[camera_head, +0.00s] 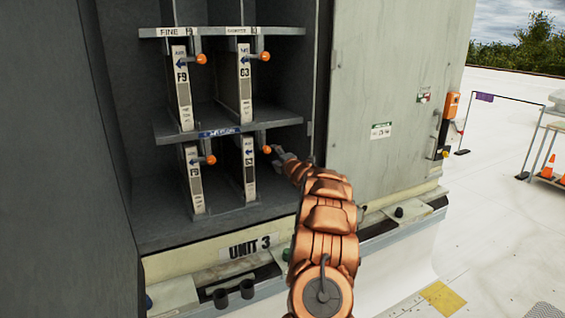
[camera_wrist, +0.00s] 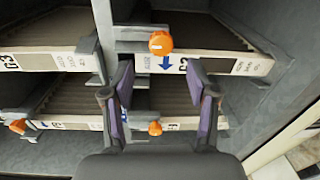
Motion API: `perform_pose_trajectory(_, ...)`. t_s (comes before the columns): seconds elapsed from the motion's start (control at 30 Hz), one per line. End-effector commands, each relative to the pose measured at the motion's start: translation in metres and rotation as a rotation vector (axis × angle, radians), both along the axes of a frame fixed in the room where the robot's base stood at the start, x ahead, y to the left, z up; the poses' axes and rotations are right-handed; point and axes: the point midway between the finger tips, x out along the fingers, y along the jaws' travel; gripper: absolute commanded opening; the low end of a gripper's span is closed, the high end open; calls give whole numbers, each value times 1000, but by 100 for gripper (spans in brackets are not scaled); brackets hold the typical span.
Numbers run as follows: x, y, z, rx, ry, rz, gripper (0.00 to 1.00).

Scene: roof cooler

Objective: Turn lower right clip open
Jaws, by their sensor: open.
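The lower right clip's orange knob (camera_head: 266,149) sits at the upper end of the lower right filter (camera_head: 249,165), just under the middle shelf. The knob also shows in the wrist view (camera_wrist: 160,42), on a grey lever by the filter's white front edge with its blue arrow. My gripper (camera_head: 277,155) is just right of the knob in the head view. In the wrist view my gripper (camera_wrist: 160,85) is open and empty, with the knob ahead between the spread fingers. I cannot tell the remaining depth gap.
The lower left clip knob (camera_wrist: 155,128) shows between the finger bases in the wrist view. The upper right knob (camera_head: 265,56) and upper left knob (camera_head: 201,58) are above the middle shelf (camera_head: 185,134). A cabinet panel (camera_head: 390,90) stands right of the bay.

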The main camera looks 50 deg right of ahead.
Motion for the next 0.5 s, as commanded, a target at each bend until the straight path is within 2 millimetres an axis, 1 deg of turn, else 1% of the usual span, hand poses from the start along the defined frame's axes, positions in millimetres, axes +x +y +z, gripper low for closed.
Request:
perform_pose_trajectory(0.03, -6, 1, -1, 5, 1, -2, 59)
perform_pose_trajectory(0.3, -32, 10, 1, 4, 2, -3, 59)
perform_pose_trajectory(0.5, -45, 15, 0, 4, 2, -1, 59)
